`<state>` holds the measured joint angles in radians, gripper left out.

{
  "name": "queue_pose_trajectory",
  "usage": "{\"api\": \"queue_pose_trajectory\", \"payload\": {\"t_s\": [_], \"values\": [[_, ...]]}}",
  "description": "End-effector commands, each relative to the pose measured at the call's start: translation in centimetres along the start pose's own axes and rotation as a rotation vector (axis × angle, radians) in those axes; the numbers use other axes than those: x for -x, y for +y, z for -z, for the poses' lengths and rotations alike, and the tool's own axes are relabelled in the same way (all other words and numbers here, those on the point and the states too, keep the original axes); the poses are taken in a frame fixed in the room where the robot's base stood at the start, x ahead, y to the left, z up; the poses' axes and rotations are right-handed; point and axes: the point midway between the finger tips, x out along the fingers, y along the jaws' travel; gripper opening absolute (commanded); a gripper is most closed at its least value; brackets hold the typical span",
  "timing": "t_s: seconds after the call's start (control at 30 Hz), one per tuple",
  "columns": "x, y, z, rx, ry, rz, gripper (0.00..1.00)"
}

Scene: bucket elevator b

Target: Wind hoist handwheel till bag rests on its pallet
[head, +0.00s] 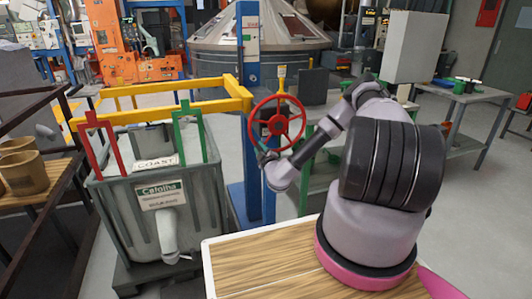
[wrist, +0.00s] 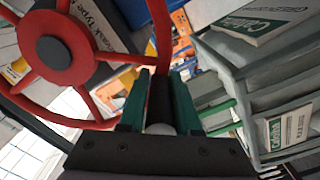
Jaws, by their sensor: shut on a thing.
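The red hoist handwheel (head: 254,128) is on the blue column (head: 250,60) in the head view. Its rim and hub (wrist: 53,50) fill the left of the wrist view. My gripper (head: 264,156) is at the wheel's lower left rim. In the wrist view its green fingers (wrist: 160,98) are shut on a dark handle (wrist: 160,95) at the rim. The big grey bag (head: 200,205) hangs by red and green loops (head: 92,150) from the yellow hoist frame (head: 160,88). A dark pallet (head: 125,285) is under the bag. I cannot tell whether they touch.
A wooden-topped surface (head: 255,265) is at the front, by my arm. A shelf with brown pots (head: 25,172) stands left of the bag. A grey workbench (head: 460,97) is at the back right. Open floor (head: 470,215) lies to the right.

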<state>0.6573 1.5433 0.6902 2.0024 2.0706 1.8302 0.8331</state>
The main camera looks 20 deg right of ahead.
Motion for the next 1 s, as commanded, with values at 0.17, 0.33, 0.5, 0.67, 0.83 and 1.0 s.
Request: {"api": "queue_pose_trajectory", "payload": {"t_s": [0.17,0.33,0.5,0.67,0.83,1.0], "values": [[0.4,-0.2,2.1,-0.127,0.011,0.018,0.00],[0.3,0.2,3.3,-0.162,0.015,0.017,0.00],[0.3,0.6,4.0,-0.160,0.018,0.016,0.00],[0.3,0.7,4.3,-0.159,0.019,0.016,0.00],[0.3,0.8,4.5,-0.159,0.020,0.016,0.00],[0.3,0.8,4.5,-0.159,0.020,0.016,0.00]]}}
